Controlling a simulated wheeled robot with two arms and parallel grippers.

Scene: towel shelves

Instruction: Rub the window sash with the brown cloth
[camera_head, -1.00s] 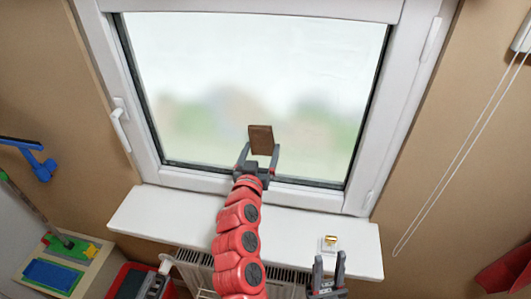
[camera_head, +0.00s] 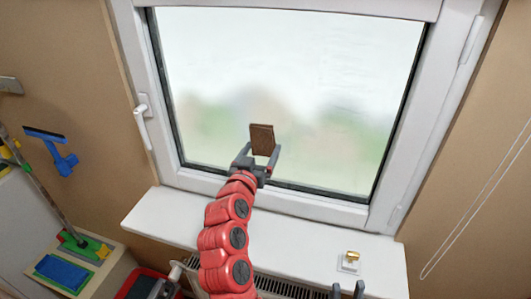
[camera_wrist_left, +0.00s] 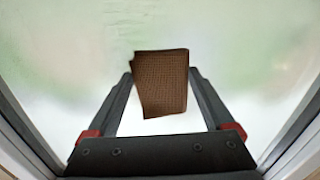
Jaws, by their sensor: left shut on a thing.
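The brown cloth (camera_head: 262,139) is a small, flat, stiff-looking rectangle, held upright in front of the lower glass. My left gripper (camera_head: 263,158), on the red arm, is shut on it; the cloth also shows between the fingers in the left wrist view (camera_wrist_left: 163,84). The white window sash (camera_head: 310,206) frames the pane, and its lower rail runs just below the gripper. I cannot tell whether the cloth touches the glass. My right gripper (camera_head: 347,291) shows only as two parted, empty fingertips at the bottom edge.
A white sill (camera_head: 165,216) runs below the window, with a small gold-topped item (camera_head: 350,258) at its right. The window handle (camera_head: 143,118) is on the left frame. A blue squeegee (camera_head: 58,152) hangs on the left wall. A radiator (camera_head: 290,287) stands under the sill.

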